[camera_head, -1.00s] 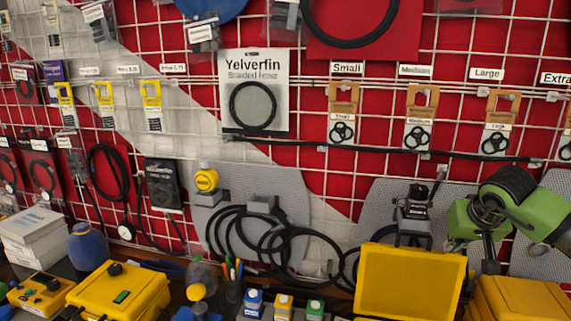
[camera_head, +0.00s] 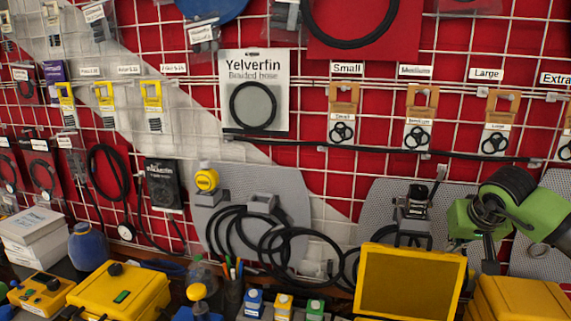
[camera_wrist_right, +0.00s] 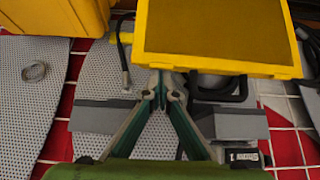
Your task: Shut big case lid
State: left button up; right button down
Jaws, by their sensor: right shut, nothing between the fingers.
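The big case's yellow lid (camera_head: 411,282) stands raised at the bottom right of the head view. Its broad face has a yellow rim around a darker olive panel. The case body below it is out of frame. In the wrist view the lid (camera_wrist_right: 218,30) fills the top right. My right gripper (camera_head: 489,264) points down from the green arm, just right of the lid. In the wrist view the right gripper (camera_wrist_right: 164,84) has its fingers together and empty, close to the lid's lower left part. Whether they touch it I cannot tell. My left gripper is not in view.
Another yellow case (camera_head: 518,301) stands right of the lid. A closed yellow case (camera_head: 120,290) sits at the left. Small blue, yellow and green-topped items (camera_head: 284,304) stand left of the lid. A wire grid wall with hoses (camera_head: 288,245) rises behind.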

jog(key=shift+s+a+f, duration=0.1)
jog(key=shift+s+f, duration=0.15)
jog(key=shift+f, duration=0.3)
jog(key=shift+s+f, duration=0.1)
jog(key=shift+s, duration=0.15)
jog(key=shift+s+a+b, duration=1.95)
jog(key=shift+s+b, duration=0.7)
jog(key=shift+s, duration=5.35)
notch_tip(320, 180, up, 6)
jog(key=p, duration=0.4)
jog(key=shift+f, duration=0.15)
